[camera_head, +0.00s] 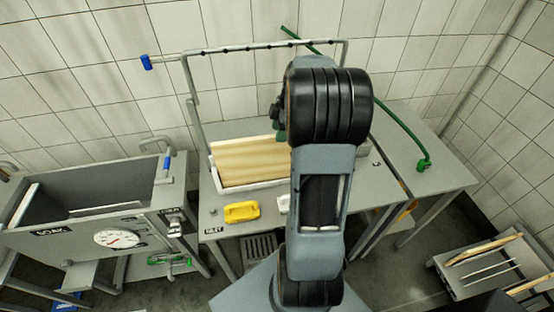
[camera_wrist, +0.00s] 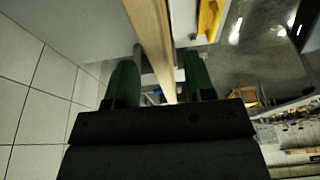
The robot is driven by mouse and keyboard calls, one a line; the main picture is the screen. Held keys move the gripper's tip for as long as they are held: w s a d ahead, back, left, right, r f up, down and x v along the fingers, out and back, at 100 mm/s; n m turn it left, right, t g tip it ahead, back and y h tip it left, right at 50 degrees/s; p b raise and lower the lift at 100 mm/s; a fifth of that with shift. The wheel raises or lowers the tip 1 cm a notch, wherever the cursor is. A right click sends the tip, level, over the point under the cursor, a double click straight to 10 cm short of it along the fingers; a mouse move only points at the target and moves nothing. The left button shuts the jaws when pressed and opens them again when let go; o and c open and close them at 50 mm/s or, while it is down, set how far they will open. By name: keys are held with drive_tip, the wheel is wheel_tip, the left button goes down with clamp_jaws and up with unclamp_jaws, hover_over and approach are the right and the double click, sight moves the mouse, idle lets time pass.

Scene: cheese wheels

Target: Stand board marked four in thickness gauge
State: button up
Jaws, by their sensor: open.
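My gripper (camera_wrist: 160,78) has two green fingers and is open. A pale wooden board (camera_wrist: 154,38) runs edge-on between the fingers in the wrist view, with gaps showing on both sides. No mark is readable on it, so I cannot tell whether it is board four. In the head view my arm hides most of my gripper; a bit of green shows beside the black joint. I cannot clearly identify the thickness gauge.
A yellow block (camera_head: 241,211) and a white piece (camera_head: 284,204) sit at the table's front. A grey SOAK tank (camera_head: 92,222) stands left, and a low rack (camera_head: 480,268) with boards stands right. A pipe frame (camera_head: 265,47) rises behind the tray. A green hose (camera_head: 398,122) crosses the right table.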

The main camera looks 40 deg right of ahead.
drive_tip(key=p+x, duration=0.1)
drive_tip(key=x, duration=0.4)
drive_tip(key=shift+w+p, duration=0.1)
drive_tip(key=shift+p, duration=0.2)
drive_tip(key=shift+c, duration=0.5)
clamp_jaws()
drive_tip(key=shift+r, duration=0.1)
idle(0.5)
